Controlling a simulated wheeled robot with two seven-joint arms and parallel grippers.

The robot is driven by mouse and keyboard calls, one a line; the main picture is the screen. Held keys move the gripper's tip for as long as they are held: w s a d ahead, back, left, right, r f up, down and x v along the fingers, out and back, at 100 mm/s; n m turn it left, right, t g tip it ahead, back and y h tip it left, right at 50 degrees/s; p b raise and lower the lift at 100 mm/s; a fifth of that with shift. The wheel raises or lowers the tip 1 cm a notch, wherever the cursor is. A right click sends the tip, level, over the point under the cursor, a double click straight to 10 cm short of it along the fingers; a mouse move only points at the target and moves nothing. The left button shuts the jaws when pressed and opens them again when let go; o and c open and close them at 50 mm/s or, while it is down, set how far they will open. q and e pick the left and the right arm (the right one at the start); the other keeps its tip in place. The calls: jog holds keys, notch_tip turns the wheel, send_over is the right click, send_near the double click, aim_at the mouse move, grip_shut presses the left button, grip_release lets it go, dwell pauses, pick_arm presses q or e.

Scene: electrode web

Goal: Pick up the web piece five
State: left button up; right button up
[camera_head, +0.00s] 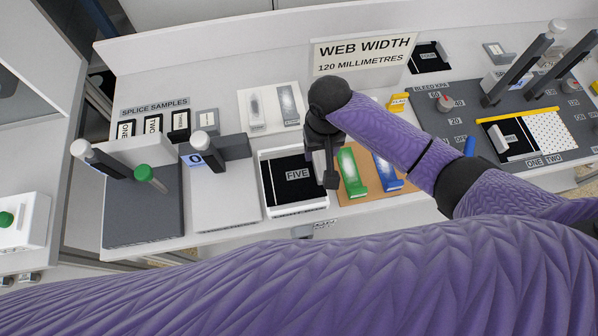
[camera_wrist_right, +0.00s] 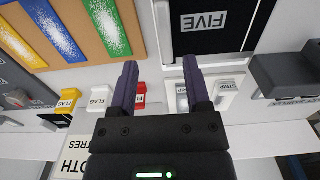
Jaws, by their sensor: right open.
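The web piece five (camera_head: 285,192) looks like a black sheet with a grey FIVE label, lying in a white-rimmed tray (camera_head: 300,210) in the middle of the head view. In the right wrist view the black sheet (camera_wrist_right: 240,45) is at the top, right of centre, with its label upside down. My right gripper (camera_head: 328,172) is at the tray's right side in the head view and hides part of that edge. In the right wrist view my right gripper (camera_wrist_right: 162,85) has its fingers apart with nothing between them. My left gripper is not in view.
An orange board (camera_head: 357,197) with green and blue pieces lies right of the tray. Left are a pale block (camera_head: 225,205) and a dark block (camera_head: 143,215) with upright handles. The WEB WIDTH sign (camera_head: 365,55) stands behind. A dark panel (camera_head: 470,115) is at right.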

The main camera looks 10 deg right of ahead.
aim_at(318, 164)
jog(key=f, duration=0.1)
jog(key=f+b, duration=0.1)
jog(key=f, duration=0.3)
jog(key=shift+s+a+b, duration=0.25)
jog(key=shift+a+b, duration=0.05)
jog(key=shift+c, duration=0.3)
grip_shut()
